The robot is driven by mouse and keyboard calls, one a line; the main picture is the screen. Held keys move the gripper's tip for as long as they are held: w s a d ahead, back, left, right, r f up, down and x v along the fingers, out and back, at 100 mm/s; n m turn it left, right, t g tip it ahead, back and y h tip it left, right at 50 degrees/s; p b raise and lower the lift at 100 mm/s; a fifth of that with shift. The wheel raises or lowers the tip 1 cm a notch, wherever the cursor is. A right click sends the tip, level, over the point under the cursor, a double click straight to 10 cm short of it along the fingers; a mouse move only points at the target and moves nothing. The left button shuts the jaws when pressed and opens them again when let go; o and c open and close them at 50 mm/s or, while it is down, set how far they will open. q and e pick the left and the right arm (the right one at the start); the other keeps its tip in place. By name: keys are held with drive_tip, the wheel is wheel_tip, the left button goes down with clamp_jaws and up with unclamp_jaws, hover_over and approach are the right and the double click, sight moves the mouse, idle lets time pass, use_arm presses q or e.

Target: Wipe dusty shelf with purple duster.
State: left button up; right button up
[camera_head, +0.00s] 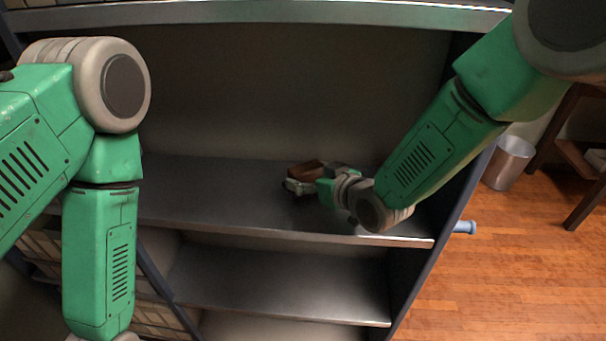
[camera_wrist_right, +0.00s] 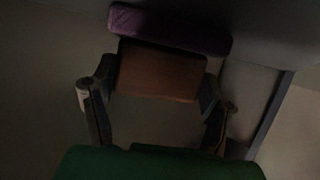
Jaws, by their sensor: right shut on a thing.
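The purple duster (camera_wrist_right: 170,30) has a purple pad and a brown block-shaped handle. My right gripper (camera_wrist_right: 160,82) is shut on the brown handle, with a finger on each side of it. In the head view the brown handle (camera_head: 304,173) shows at my right gripper (camera_head: 300,187), low over the grey metal shelf (camera_head: 215,190). The purple pad is not clearly seen there, and I cannot tell whether it touches the shelf. Dust cannot be made out. My left arm hangs down on the left; its gripper is out of view.
An upper shelf (camera_head: 260,12) runs above and a lower shelf (camera_head: 280,285) below. A dark side panel closes the bay on the right. A blue cylindrical thing (camera_head: 464,227) is just outside it. A metal bin (camera_head: 508,163) stands on the wooden floor. The middle shelf looks otherwise bare.

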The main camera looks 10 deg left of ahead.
drive_tip(key=shift+d+f, duration=0.1)
drive_tip(key=shift+d, duration=2.35)
drive_tip(key=shift+s+a+p, duration=0.2)
drive_tip(key=shift+s+p, duration=0.05)
drive_tip(key=shift+s, duration=0.3)
drive_tip(key=shift+s+a+p, duration=0.2)
drive_tip(key=shift+s+p, duration=0.05)
drive_tip(key=shift+s, duration=0.85)
drive_tip(key=shift+a, duration=2.3)
drive_tip(key=shift+a+b, duration=0.5)
drive_tip(key=shift+a, duration=2.5)
drive_tip(key=shift+d, duration=5.45)
use_arm(q)
drive_tip(key=shift+a+r, duration=0.15)
drive_tip(key=shift+r, duration=0.1)
